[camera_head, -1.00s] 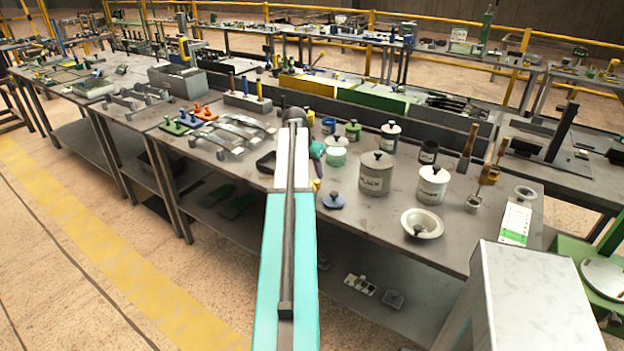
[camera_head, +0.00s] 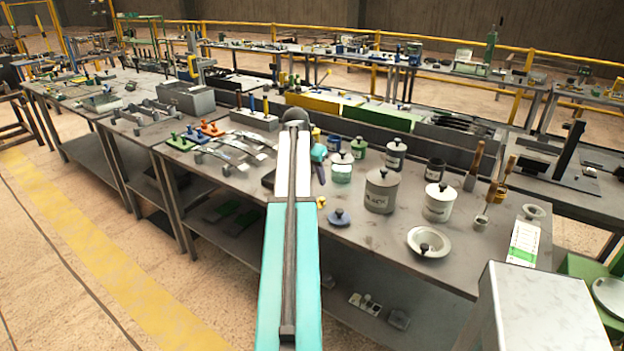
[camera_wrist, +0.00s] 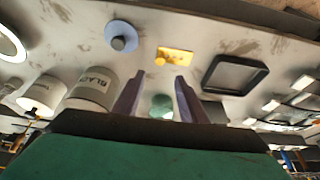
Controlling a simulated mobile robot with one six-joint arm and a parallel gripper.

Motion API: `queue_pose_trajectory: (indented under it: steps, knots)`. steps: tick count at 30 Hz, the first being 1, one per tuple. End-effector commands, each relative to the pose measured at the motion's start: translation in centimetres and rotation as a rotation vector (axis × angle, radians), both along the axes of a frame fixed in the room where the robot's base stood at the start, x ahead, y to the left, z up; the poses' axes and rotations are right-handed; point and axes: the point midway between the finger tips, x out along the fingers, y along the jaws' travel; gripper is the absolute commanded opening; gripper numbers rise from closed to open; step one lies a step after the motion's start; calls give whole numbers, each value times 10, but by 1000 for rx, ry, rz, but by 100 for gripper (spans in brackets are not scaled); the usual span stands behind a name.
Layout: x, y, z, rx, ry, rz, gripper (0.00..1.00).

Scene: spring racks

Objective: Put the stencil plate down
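A small yellow plate with a knob, which looks like the stencil plate (camera_wrist: 183,54), lies flat on the grey table in the wrist view. In the head view only a sliver of yellow (camera_head: 321,202) shows beside my arm. My gripper (camera_wrist: 160,76) has its two dark fingers spread with a clear gap and nothing held between them. The plate lies just beyond the fingertips, nearer the right finger; whether they touch cannot be told. In the head view my arm hides the fingers.
A blue round lid (camera_head: 339,217) and a dark square tray (camera_wrist: 236,74) lie on either side of the plate. A lettered canister (camera_head: 381,192), a white canister (camera_head: 438,204) and a white bowl (camera_head: 427,243) stand to the right. Green, orange and blue knobbed pieces (camera_head: 194,134) lie left.

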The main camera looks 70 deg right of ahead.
Motion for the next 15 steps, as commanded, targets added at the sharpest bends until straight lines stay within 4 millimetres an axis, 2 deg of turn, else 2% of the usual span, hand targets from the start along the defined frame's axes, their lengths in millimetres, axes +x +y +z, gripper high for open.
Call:
queue_pose_trajectory:
  steps: [15]
  knots:
    - [4,3,-5,4,1,9,38]
